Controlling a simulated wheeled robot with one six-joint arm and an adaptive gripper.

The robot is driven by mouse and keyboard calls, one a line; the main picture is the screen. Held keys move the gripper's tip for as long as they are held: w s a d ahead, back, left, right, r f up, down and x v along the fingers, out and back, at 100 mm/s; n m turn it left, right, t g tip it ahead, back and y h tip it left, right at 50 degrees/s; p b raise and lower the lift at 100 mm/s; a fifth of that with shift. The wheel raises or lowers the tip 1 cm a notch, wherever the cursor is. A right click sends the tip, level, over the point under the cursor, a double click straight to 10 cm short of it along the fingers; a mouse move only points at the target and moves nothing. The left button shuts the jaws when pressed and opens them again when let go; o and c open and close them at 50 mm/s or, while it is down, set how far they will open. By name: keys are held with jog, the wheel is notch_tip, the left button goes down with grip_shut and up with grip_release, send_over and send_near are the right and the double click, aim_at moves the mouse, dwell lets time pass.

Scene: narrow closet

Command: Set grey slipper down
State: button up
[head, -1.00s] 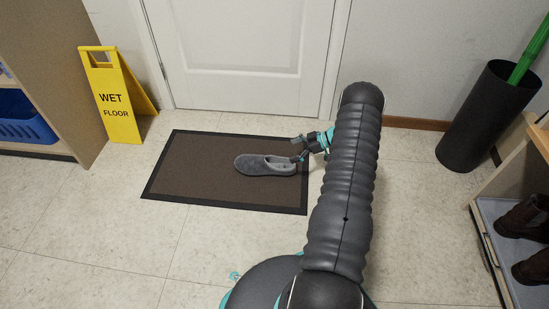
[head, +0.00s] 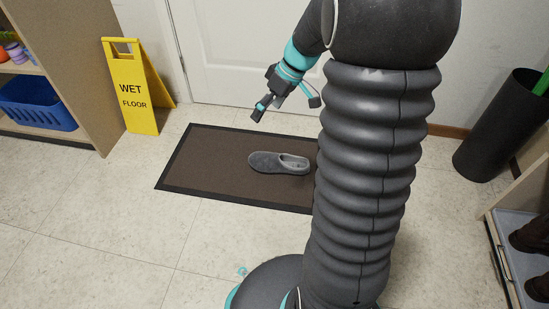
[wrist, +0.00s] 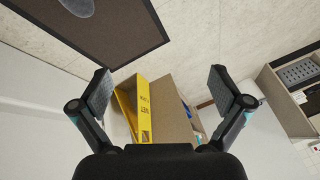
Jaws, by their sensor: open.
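The grey slipper (head: 279,162) lies on the brown doormat (head: 215,167) with the black border, toward the mat's right side, toe to the left. My gripper (head: 285,106) is up in the air above and behind the slipper, near the white door, apart from it. Its jaws are open and empty. In the wrist view the two fingers of my gripper (wrist: 161,92) are spread wide with nothing between them. Part of the slipper (wrist: 78,5) shows at the top left edge there, on the mat (wrist: 110,40).
A yellow wet floor sign (head: 133,90) stands left of the mat beside a shelf (head: 85,65) holding a blue basket (head: 38,104). A black bin (head: 500,130) and a boot tray (head: 517,255) are at the right. Floor in front of the mat is clear.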

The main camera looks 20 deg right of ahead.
jog(key=s+a+r+m+t+h, duration=0.1)
jog(key=s+a+r+m, duration=0.1)
jog(key=s, duration=0.5)
jog(key=s+a+r+m+t+h, duration=0.1)
jog(key=s+a+r+m+h, duration=0.1)
jog(key=s, duration=0.6)
jog(key=s+a+r+m+t+h, duration=0.1)
jog(key=s+a+r, duration=0.3)
jog(key=s, duration=0.4)
jog(key=shift+s+r+m+t+h, duration=0.2)
jog(key=shift+r+m+t+h, duration=0.2)
jog(key=shift+m, duration=0.3)
